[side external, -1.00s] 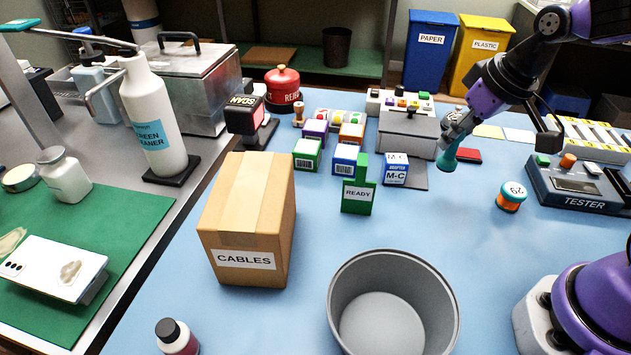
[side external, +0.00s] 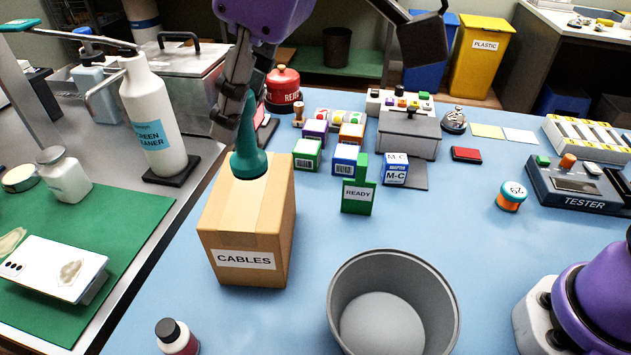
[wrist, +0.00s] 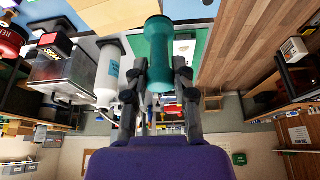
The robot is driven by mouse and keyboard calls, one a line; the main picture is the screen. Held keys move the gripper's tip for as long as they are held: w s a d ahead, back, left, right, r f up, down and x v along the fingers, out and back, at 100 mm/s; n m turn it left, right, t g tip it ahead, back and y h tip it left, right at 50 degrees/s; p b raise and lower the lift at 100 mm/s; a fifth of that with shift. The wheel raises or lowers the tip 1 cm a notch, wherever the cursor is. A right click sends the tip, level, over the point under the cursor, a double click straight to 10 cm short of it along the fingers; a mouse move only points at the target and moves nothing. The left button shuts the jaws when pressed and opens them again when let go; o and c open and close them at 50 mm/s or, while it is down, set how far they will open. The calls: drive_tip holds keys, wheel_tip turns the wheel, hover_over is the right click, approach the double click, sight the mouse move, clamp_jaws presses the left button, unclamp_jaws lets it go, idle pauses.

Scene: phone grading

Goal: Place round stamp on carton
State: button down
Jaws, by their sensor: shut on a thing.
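The round stamp (side external: 250,163) is teal, with a wide round base and a slim handle. It is upright over the top of the brown carton (side external: 222,219), which is labelled CABLES. Its base is on or just above the carton's top, toward the back; I cannot tell whether they touch. My gripper (side external: 241,112) is shut on the stamp's handle from above. In the wrist view the stamp (wrist: 163,58) is between the two fingers of my gripper (wrist: 160,95).
A white cleaner bottle (side external: 152,125) stands left of the carton. A green READY sign (side external: 357,196), several small boxes and a grey bin (side external: 392,268) are to its right. A small dark-capped bottle (side external: 178,338) is in front.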

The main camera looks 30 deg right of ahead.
drive_tip(key=s+a, duration=0.1)
drive_tip(key=a, duration=0.1)
hover_over(250, 186)
drive_tip(key=shift+n, duration=0.3)
drive_tip(key=shift+f, duration=5.15)
drive_tip(key=c, duration=0.7)
unclamp_jaws()
drive_tip(key=shift+f, duration=0.15)
